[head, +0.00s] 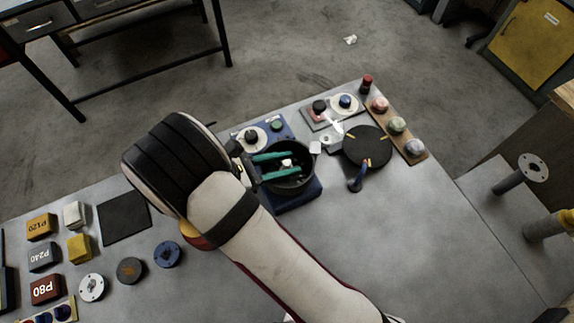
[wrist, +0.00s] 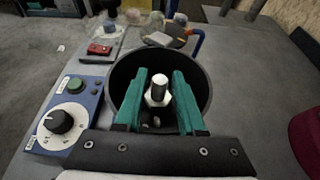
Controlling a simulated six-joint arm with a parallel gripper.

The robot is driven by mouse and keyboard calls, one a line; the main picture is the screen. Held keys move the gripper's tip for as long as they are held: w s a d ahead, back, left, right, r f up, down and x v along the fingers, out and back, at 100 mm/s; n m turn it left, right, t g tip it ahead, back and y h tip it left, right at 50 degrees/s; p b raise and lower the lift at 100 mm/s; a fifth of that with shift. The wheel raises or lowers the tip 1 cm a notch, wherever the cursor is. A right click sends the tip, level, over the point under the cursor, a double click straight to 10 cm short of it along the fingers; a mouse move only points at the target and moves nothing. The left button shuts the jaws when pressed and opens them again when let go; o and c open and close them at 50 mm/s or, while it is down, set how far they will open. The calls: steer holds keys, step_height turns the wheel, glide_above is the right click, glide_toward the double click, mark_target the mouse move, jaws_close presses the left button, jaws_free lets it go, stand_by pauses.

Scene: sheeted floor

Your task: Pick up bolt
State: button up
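The bolt (wrist: 157,92) is a small whitish piece with a dark part. It is in the round black bowl (wrist: 112,82), between the two teal fingers of my gripper (wrist: 160,76). In the head view the bolt (head: 287,163) shows as a pale spot between the fingers (head: 290,163), inside the bowl (head: 305,183). The fingers are apart, reach into the bowl and straddle the bolt. The lower part of the bolt is hard to make out.
The bowl stands on a blue base (head: 300,197) with a dial and green button beside it. Right of it are a black disc (head: 366,146) and a wooden strip (head: 399,132) with several knobs. Labelled blocks (head: 42,228) lie at the left. The table's front right is clear.

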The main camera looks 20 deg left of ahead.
steer(key=shift+w+d+f, duration=0.1)
steer(key=shift+w+d, duration=0.1)
jaws_close()
stand_by(0.3)
